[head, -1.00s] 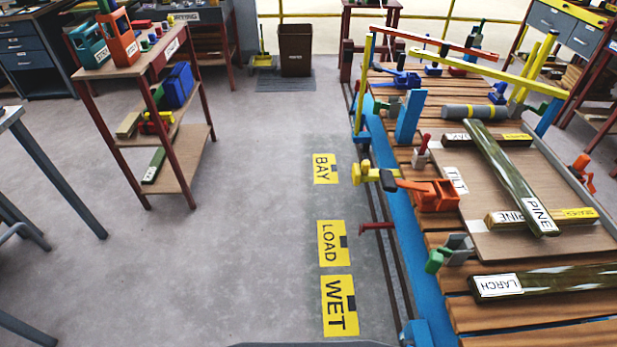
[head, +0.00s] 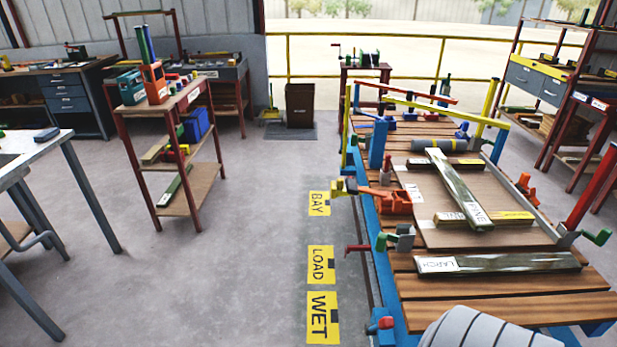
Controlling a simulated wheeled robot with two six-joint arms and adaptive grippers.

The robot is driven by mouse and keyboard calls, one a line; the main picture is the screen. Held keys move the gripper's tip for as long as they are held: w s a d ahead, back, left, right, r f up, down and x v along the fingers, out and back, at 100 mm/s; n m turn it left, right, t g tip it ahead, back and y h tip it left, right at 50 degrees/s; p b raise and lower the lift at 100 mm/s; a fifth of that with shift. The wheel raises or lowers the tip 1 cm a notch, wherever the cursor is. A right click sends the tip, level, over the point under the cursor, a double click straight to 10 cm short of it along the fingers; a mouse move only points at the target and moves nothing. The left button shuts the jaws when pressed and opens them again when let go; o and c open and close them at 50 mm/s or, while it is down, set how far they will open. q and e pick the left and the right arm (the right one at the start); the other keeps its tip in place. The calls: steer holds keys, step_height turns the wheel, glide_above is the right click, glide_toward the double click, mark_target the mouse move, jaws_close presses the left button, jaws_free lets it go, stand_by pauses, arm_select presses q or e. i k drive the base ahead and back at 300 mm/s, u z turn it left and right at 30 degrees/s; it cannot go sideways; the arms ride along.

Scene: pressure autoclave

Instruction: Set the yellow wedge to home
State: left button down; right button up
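I cannot make out a clear yellow wedge. A small yellow piece (head: 345,187) sits at the left edge of the slatted bench, beside an orange block (head: 397,203) with a lever; its exact shape is too small to tell. Another small yellow and red item (head: 178,150) lies on the middle shelf of the brown cart. Neither gripper shows. A grey ribbed rounded part at the lower right edge seems to be mine and covers the bench's near corner.
The slatted bench (head: 500,308) carries a board with crossed PINE and yellow-labelled timbers, and a LARCH timber (head: 530,263). The brown cart (head: 205,205) stands at the left. The grey floor between is clear.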

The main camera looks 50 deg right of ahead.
mark_target(337, 187)
steer(key=z, duration=0.15)
steer(key=i, duration=0.9)
steer(key=z, duration=0.55)
steer(key=i, duration=1.25)
steer(key=z, duration=1.7)
steer(key=i, duration=0.8)
steer(key=z, duration=0.85)
